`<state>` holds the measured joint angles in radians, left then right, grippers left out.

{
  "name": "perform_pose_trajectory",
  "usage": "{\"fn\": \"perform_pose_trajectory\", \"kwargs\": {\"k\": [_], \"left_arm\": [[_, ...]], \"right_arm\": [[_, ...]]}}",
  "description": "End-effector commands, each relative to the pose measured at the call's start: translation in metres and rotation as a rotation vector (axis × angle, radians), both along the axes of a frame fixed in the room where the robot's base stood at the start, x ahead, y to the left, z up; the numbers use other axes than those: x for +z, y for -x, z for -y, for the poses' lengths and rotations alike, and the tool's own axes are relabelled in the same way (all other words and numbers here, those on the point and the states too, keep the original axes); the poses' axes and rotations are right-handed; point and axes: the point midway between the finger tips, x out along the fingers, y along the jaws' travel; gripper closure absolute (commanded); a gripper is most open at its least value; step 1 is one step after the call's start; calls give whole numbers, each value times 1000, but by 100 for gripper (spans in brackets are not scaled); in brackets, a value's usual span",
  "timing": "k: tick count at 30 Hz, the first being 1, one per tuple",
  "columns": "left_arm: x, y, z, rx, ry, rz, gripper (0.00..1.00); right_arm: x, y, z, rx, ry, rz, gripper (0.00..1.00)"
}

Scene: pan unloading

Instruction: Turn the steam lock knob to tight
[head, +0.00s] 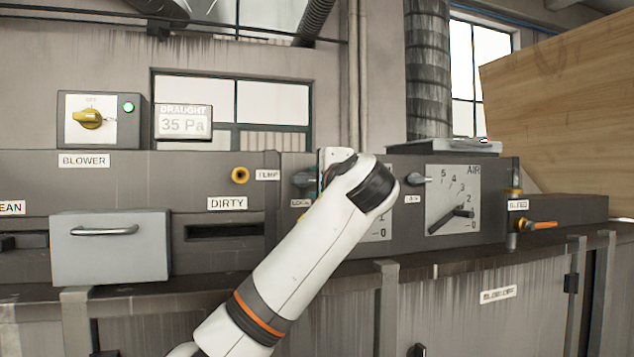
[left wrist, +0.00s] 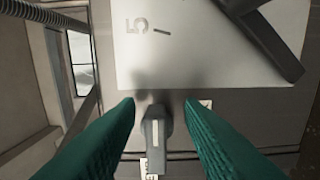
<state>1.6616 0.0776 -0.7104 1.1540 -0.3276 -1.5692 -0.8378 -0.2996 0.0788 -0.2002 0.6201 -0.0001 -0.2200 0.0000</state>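My left gripper (left wrist: 161,104) is open in the left wrist view, with its two teal fingers on either side of a small grey lock knob (left wrist: 155,128). A gap shows between the knob and each finger, so it is not clamped. A white dial plate (left wrist: 190,60) marked 5 lies just above the knob there, with a dark pointer at its right. In the head view my left arm hides most of this plate (head: 380,230) and the hand. A LOCK label (head: 300,203) shows left of my arm. My right gripper is not in view.
The AIR dial (head: 453,200) and a second lock knob (head: 415,179) are right of my arm. An orange-handled valve (head: 538,225) stands further right. A grey drawer front (head: 110,248), the DIRTY slot (head: 225,231) and the BLOWER switch (head: 88,118) are left.

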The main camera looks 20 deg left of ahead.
Motion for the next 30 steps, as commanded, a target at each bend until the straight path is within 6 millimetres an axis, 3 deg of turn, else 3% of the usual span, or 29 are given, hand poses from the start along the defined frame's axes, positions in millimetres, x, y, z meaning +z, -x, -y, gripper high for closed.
{"fn": "perform_pose_trajectory", "kwargs": {"k": [8,21,30], "left_arm": [[0,6,4,0,0,6,65],[-3,77,53,-3,0,6,65],[0,100,69,-1,-1,3,65]], "right_arm": [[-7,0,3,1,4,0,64],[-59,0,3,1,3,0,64],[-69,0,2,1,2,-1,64]]}}
